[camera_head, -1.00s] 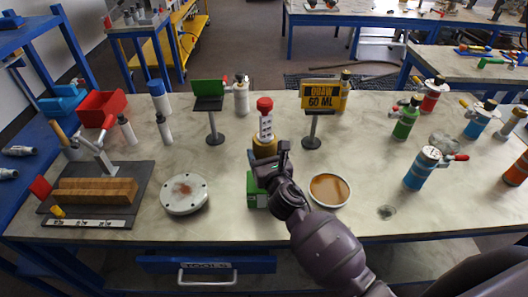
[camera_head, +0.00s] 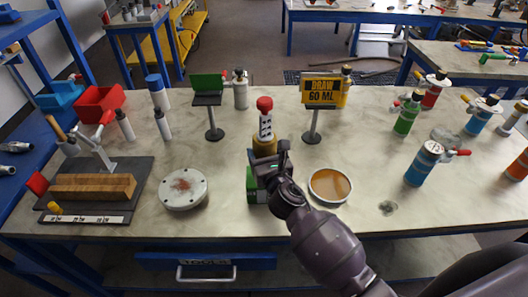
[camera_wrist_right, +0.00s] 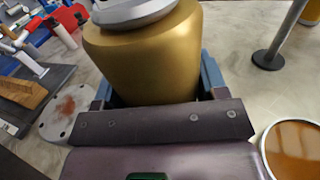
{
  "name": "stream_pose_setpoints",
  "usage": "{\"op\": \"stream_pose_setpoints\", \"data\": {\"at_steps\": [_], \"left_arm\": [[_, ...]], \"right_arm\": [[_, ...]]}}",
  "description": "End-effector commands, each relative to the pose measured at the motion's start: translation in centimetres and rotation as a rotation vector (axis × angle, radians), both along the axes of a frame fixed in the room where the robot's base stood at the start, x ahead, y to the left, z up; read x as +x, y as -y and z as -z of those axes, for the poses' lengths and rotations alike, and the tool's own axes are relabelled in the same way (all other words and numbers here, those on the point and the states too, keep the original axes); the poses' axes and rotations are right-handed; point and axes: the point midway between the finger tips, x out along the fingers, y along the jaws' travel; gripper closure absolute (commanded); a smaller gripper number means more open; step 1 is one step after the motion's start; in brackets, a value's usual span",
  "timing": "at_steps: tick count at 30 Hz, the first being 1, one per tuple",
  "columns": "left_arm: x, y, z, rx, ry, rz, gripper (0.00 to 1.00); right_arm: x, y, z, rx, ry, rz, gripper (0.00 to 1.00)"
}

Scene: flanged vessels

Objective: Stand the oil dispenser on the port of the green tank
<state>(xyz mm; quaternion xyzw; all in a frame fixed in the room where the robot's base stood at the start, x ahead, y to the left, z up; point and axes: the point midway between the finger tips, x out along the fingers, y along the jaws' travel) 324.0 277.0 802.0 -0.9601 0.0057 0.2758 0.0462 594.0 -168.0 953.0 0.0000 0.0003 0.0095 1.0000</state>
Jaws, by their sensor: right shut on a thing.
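The oil dispenser has a gold body, a pale upper part with dark marks and a red cap (camera_head: 264,104). It is upright. My right gripper (camera_head: 268,158) is shut on its gold body, which fills the upper middle of the right wrist view (camera_wrist_right: 150,60). The green tank (camera_head: 256,192) is directly below and partly behind my gripper in the head view. The tank's port is hidden, so I cannot tell whether the dispenser touches it. My left gripper is not in view.
A round dish of amber liquid (camera_head: 330,186) stands close right of the tank. A flanged grey disc (camera_head: 183,188) lies to its left. A yellow "DRAW 60 ML" sign (camera_head: 322,92) and a green-panelled stand (camera_head: 213,120) stand behind. Several coloured bottles stand at the right.

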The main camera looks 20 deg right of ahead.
Motion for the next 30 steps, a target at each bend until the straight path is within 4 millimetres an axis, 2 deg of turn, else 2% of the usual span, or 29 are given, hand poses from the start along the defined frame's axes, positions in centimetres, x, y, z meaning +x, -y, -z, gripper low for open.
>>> {"op": "stream_pose_setpoints", "data": {"at_steps": [8,9,14,19,21,30], "left_arm": [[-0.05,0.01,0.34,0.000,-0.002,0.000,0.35],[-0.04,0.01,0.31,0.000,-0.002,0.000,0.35],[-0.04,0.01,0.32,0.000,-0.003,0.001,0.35],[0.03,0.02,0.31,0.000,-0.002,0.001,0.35],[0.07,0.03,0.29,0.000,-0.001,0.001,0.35],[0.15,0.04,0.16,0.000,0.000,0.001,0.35]], "right_arm": [[0.03,-0.03,0.28,0.001,0.002,-0.001,0.70],[0.03,-0.03,0.22,0.001,0.002,-0.001,0.28],[0.02,-0.02,0.23,0.000,0.001,-0.001,0.04],[0.01,-0.01,0.27,0.000,0.001,0.000,0.04],[-0.02,0.01,0.39,0.000,-0.002,0.000,0.00],[-0.32,0.02,0.34,0.000,-0.001,0.000,0.00]]}}
